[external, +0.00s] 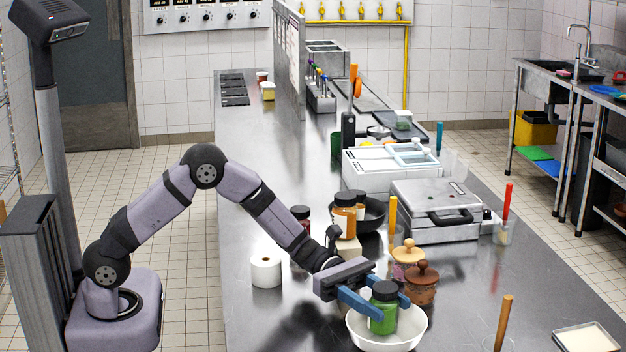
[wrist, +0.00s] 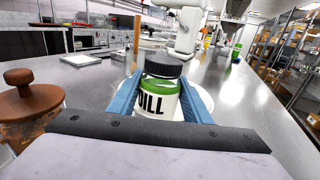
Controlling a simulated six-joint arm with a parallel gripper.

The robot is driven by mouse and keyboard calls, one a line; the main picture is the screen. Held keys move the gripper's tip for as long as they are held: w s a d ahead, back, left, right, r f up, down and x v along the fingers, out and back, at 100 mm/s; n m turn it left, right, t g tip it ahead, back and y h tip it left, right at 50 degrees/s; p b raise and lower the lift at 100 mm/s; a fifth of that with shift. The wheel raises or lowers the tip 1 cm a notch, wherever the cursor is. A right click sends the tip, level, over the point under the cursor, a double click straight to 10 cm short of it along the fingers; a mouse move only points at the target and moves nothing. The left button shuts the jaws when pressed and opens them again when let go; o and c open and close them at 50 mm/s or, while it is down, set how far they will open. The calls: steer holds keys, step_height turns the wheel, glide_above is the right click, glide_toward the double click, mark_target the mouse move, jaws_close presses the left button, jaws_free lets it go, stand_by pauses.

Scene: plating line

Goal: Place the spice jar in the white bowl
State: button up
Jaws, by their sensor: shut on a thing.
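The spice jar (external: 383,312) is green with a black lid. In the wrist view the jar (wrist: 157,97) shows a white label with dark letters reading partly "DILL". My gripper (external: 377,303) has blue fingers, shut on the jar from both sides. The jar is upright. The white bowl (external: 412,337) is directly below and around the jar in the external view, and the jar's lower part overlaps the bowl's inside. I cannot tell whether the jar touches the bowl's bottom. In the wrist view the bowl is mostly hidden behind the jar and fingers.
Two lidded pots, one brown (external: 422,286) and one pale (external: 406,258), stand close behind the bowl. A white paper roll (external: 266,271) is to the left. Orange-filled jars (external: 344,215) and a dark pan (external: 372,214) stand farther back. The counter right of the bowl is partly clear.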

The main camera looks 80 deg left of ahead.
steer(key=o, duration=1.2)
steer(key=shift+o, duration=0.2)
steer(key=shift+r, duration=0.15)
steer(key=shift+r+p, duration=0.45)
steer(key=shift+s+a+r, duration=0.1)
steer(key=shift+a+r, duration=0.05)
steer(key=shift+a, duration=0.05)
steer(key=v, duration=0.2)
steer(key=b+v, duration=0.1)
steer(key=v, duration=0.1)
steer(key=shift+s+a+f, duration=0.15)
steer(key=shift+a+f, duration=0.05)
steer(key=shift+a, duration=0.15)
step_height(320, 180, up, 7)
steer(key=shift+b, duration=0.45)
steer(key=shift+d+r, duration=0.1)
